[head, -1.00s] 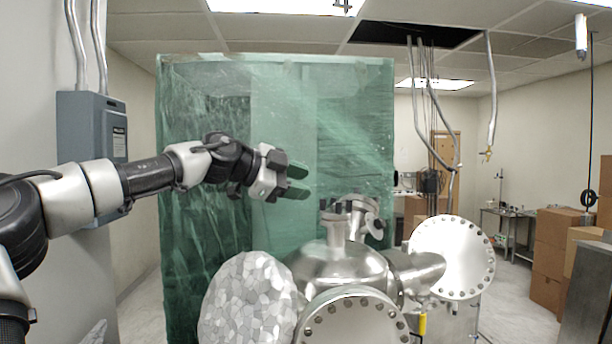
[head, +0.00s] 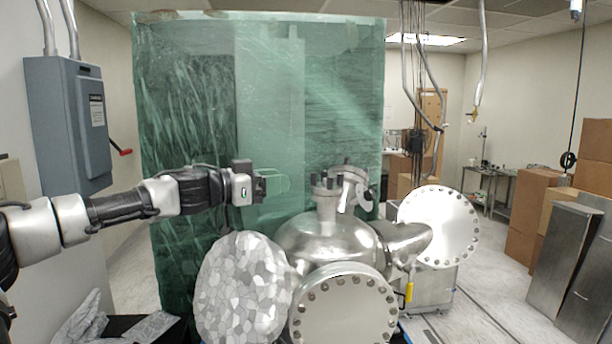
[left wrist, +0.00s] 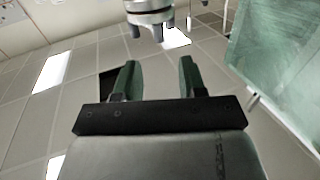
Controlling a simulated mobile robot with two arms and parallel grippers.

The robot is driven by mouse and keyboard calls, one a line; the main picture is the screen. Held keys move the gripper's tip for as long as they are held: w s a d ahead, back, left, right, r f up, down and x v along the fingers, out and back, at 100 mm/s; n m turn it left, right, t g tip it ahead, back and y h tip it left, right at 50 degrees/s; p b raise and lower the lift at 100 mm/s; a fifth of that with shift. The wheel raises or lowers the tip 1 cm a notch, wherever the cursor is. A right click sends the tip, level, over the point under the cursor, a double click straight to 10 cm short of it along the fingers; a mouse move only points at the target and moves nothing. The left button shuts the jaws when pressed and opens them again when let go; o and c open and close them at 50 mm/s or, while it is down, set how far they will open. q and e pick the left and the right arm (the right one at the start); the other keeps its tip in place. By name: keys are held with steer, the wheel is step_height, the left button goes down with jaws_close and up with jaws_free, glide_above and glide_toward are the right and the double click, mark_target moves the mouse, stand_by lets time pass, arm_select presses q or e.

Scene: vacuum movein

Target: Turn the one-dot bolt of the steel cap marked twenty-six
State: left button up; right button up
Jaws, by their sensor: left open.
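The steel vacuum chamber (head: 318,242) stands at the lower middle of the head view. Its upright neck ends in a small bolted flange (head: 325,187), beside a tilted bolted port (head: 353,180). Two large bolted steel caps show, one facing front (head: 343,312) and one at the right (head: 440,226). No number or dot marks are readable. My left gripper (head: 276,184) is open and empty, left of the small flange and apart from it. In the left wrist view its two fingers (left wrist: 158,78) point up toward a steel flange with bolts (left wrist: 150,8). My right gripper is not in view.
A faceted silvery disc (head: 243,288) stands below my left gripper. A tall green translucent panel (head: 200,120) stands behind the chamber. A grey electrical box (head: 66,125) hangs at the left. Cardboard boxes (head: 528,200) and metal panels (head: 562,250) stand at the right, with open floor before them.

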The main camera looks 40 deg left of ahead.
mark_target(314, 179)
arm_select(q)
steer(key=p+x, duration=0.3)
steer(key=x, duration=0.2)
steer(key=shift+r, duration=0.15)
steer(key=shift+x, duration=0.9)
steer(key=shift+w+d, duration=0.15)
steer(key=shift+w, duration=0.2)
steer(key=shift+c, duration=0.5)
jaws_close()
